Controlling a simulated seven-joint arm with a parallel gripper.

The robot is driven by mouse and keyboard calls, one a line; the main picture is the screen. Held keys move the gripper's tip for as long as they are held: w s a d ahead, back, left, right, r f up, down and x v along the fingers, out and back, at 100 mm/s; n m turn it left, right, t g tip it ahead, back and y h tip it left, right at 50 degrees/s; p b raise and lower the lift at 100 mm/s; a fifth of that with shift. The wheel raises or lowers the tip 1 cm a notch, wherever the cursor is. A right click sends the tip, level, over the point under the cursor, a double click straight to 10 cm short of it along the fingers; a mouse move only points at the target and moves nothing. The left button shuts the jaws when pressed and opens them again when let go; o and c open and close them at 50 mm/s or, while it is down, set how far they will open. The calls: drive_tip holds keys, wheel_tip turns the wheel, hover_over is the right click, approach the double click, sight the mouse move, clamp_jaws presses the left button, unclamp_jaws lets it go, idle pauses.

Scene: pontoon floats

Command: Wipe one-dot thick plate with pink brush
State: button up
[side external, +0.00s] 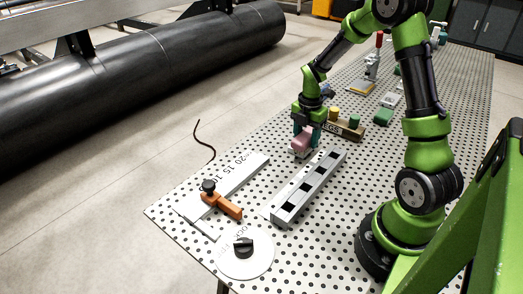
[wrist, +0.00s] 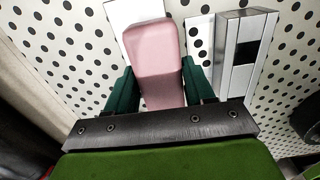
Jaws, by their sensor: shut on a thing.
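My gripper (side external: 303,136) is over the perforated table, shut on the pink brush (side external: 301,145). In the wrist view the pink brush (wrist: 155,62) sits between the two teal fingers (wrist: 157,85) and points away from the wrist. Its lower face is hidden, so I cannot tell whether it touches the table. I cannot make out a one-dot thick plate in either view.
A grey slotted rail (side external: 307,187) lies right of the brush in the wrist view (wrist: 245,55). A numbered scale plate (side external: 240,174) with an orange clamp (side external: 222,204) and a round dial (side external: 246,262) are nearer the camera. Coloured blocks (side external: 346,127) stand behind.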

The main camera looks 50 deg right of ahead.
drive_tip(key=w, duration=0.3)
drive_tip(key=shift+w, duration=0.15)
wheel_tip(320, 180, up, 8)
drive_tip(key=shift+r, duration=0.15)
idle(0.4)
idle(0.4)
